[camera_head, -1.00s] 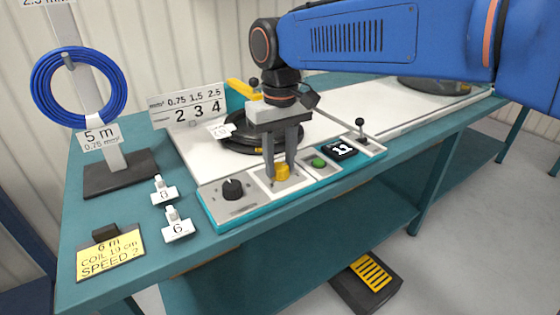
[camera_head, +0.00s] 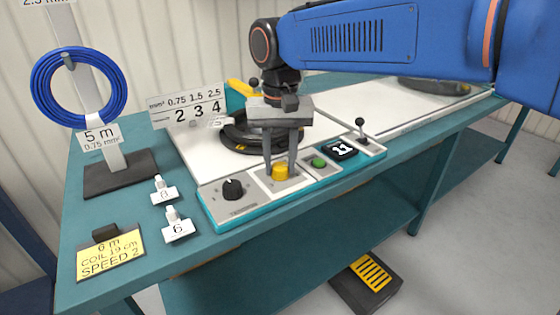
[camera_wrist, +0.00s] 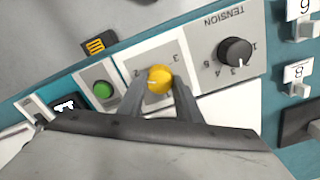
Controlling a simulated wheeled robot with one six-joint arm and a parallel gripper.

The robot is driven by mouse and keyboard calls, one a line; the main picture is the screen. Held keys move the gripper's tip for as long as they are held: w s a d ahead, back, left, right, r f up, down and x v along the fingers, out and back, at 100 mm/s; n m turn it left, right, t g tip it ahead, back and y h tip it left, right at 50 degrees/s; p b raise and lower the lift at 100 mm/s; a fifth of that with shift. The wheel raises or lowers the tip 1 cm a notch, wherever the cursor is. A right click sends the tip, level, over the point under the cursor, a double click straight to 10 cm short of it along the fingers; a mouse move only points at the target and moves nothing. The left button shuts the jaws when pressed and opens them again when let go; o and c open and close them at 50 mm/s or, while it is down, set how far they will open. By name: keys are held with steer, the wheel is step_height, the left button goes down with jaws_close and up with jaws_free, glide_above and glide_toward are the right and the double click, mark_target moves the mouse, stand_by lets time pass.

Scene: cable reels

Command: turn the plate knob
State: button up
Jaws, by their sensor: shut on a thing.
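The yellow knob (camera_head: 280,172) sits on a light plate of the control panel (camera_head: 215,208), between the black tension knob (camera_head: 233,189) and the green button (camera_head: 318,162). My gripper (camera_head: 281,171) points down over it, one finger on each side. In the wrist view the yellow knob (camera_wrist: 160,79) lies between the two fingertips (camera_wrist: 160,88), with a white pointer line facing left. Marks 2 and 3 are printed beside it. The gripper is shut on the yellow knob.
The black tension knob also shows in the wrist view (camera_wrist: 235,52). A small lever (camera_head: 361,130) stands at the panel's right end. A black coil (camera_head: 245,138) lies behind my gripper. Numbered white tags (camera_head: 177,227) and a yellow card (camera_head: 110,253) lie to the left.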

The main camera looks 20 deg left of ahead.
mark_target(280, 166)
steer(key=o, duration=1)
steer(key=shift+o, duration=0.2)
steer(key=shift+r, duration=0.1)
step_height(280, 166, up, 17)
steer(key=shift+r, duration=0.15)
